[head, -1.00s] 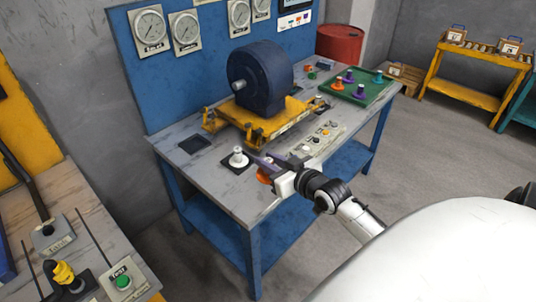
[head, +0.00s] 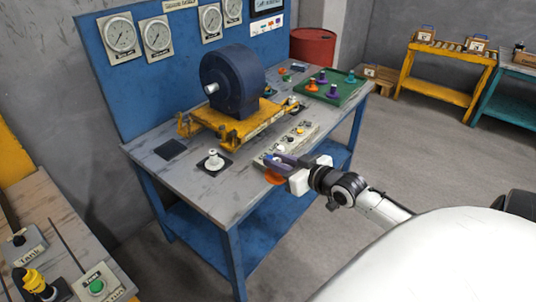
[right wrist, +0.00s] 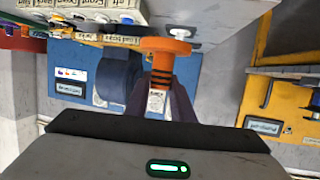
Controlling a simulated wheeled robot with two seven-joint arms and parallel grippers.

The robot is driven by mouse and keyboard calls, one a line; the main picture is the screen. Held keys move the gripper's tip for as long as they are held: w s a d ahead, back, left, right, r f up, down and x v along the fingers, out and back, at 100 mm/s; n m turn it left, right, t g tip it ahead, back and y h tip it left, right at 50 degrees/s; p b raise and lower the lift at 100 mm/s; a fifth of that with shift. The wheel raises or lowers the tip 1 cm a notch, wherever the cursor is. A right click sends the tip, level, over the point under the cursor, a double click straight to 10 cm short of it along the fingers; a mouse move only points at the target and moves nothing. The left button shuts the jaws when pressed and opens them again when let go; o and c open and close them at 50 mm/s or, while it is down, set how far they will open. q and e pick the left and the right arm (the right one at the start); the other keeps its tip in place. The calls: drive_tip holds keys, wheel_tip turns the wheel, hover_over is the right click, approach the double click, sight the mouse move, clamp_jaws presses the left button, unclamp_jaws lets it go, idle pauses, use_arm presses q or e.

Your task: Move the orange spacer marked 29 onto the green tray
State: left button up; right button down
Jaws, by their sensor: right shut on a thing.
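My right gripper (head: 281,164) is shut on an orange spacer (head: 275,177) near the front edge of the workbench. In the right wrist view the orange spacer (right wrist: 165,48) sticks out between the fingers, with dark bands and a white label that I cannot read. The green tray (head: 345,97) lies at the right back of the bench. On it stand an orange spacer (head: 311,84), purple spacers (head: 334,91) and a teal one (head: 351,77). My left gripper is not in view.
A dark blue motor (head: 235,85) sits on a yellow base (head: 230,121) at the bench middle. A button panel (head: 288,142) lies between gripper and tray. A white spacer (head: 211,160) stands on a black pad to the left. A red drum (head: 313,47) is behind.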

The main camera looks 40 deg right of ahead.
drive_tip(key=w+d+b, duration=0.1)
drive_tip(key=d+b, duration=0.3)
drive_tip(key=d, duration=0.5)
drive_tip(key=shift+w, duration=0.3)
